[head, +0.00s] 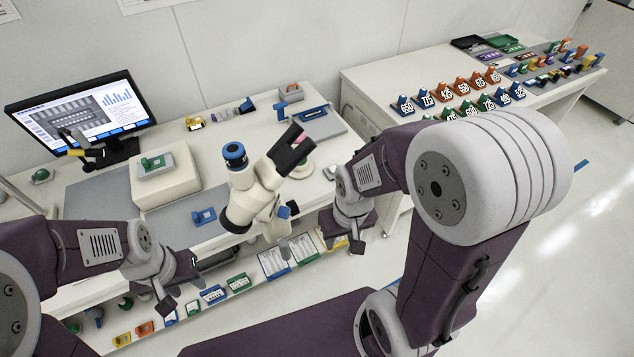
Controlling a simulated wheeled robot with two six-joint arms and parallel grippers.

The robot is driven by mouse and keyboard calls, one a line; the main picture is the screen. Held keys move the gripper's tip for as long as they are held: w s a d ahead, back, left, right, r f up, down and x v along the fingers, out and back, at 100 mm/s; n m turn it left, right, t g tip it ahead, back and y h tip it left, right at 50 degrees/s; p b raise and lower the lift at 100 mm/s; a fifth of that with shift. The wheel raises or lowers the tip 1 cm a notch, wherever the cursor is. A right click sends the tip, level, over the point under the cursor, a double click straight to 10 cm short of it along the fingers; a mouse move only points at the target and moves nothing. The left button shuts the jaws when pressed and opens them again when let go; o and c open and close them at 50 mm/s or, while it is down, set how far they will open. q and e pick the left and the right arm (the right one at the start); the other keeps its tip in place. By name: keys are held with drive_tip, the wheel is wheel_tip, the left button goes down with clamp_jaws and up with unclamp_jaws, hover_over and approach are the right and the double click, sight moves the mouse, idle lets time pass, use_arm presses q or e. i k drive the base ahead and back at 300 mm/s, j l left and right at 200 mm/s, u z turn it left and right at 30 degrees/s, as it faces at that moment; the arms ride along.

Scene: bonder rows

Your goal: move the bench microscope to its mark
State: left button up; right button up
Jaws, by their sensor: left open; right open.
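The bench microscope (243,205) is white with a blue-topped ring and dark eyepieces. It stands at the front part of the white bench (110,207), near the middle of the head view. My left gripper (163,303) is open and empty, in front of the bench edge, to the left of the microscope and lower in the picture. My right gripper (357,246) is open and empty, to the right of the microscope and apart from it. I cannot make out the mark. The microscope's base is partly hidden.
A monitor (85,112) stands at the back left. A white box (165,180) with a green item and a small blue block (204,216) are left of the microscope. A second table (385,93) at right holds several numbered pieces. Cards hang along the bench's lower front.

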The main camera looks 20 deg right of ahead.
sight(252, 190)
drive_tip(key=l+u, duration=0.15)
drive_tip(key=l, duration=0.25)
drive_tip(key=k+l+u, duration=0.15)
drive_tip(key=l, duration=1.1)
drive_tip(key=l+u, duration=0.15)
drive_tip(key=l, duration=0.7)
drive_tip(key=i+j, duration=0.1)
drive_tip(key=j, duration=0.65)
